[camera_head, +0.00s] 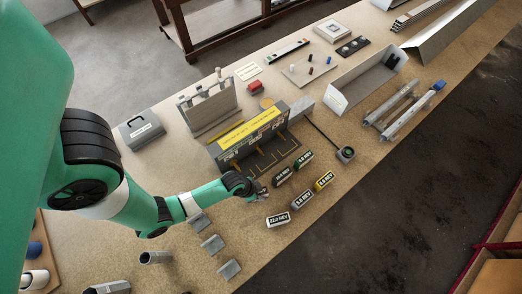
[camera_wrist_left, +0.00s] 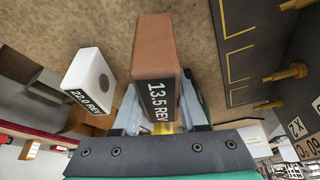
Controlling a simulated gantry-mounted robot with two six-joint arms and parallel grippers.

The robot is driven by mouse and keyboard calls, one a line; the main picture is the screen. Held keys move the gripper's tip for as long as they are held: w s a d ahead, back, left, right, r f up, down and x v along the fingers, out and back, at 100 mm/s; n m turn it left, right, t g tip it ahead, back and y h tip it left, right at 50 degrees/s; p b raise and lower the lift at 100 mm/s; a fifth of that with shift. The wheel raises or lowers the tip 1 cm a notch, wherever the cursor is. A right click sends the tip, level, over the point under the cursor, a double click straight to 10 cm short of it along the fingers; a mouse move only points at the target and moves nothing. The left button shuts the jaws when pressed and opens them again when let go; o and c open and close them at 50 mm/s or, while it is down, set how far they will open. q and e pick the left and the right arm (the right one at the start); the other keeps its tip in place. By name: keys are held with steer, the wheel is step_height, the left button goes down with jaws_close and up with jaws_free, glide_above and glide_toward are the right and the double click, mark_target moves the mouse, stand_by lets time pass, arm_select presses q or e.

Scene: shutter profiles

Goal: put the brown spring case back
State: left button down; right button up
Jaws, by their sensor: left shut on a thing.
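The brown spring case (camera_wrist_left: 158,50), labelled 13.5 REV, sits between the fingers of my left gripper (camera_wrist_left: 162,112) in the left wrist view. The gripper is shut on it, with its label end toward my wrist. The grey rack (camera_head: 248,137) with yellow label strips and a dark marked base (camera_head: 272,158) stands just behind. My right gripper is not in view.
A white 22.0 REV case (camera_head: 277,220) lies near my gripper; it also shows in the left wrist view (camera_wrist_left: 88,75). A yellow-ended case (camera_head: 324,180) and other cases lie to the right. Grey blocks (camera_head: 212,244) stand in front. Brass pegs (camera_wrist_left: 285,73) project by the dark base.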

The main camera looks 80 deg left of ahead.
arm_select(q)
steer(key=shift+w+a+f, duration=0.15)
steer(key=shift+w+a, duration=0.05)
steer(key=shift+w, duration=0.05)
steer(key=shift+w+a+f+b, duration=0.15)
steer(key=shift+f+b, duration=0.45)
steer(key=shift+f, duration=1.2)
steer(key=shift+f, duration=0.15)
steer(key=shift+c, duration=2.2)
jaws_free()
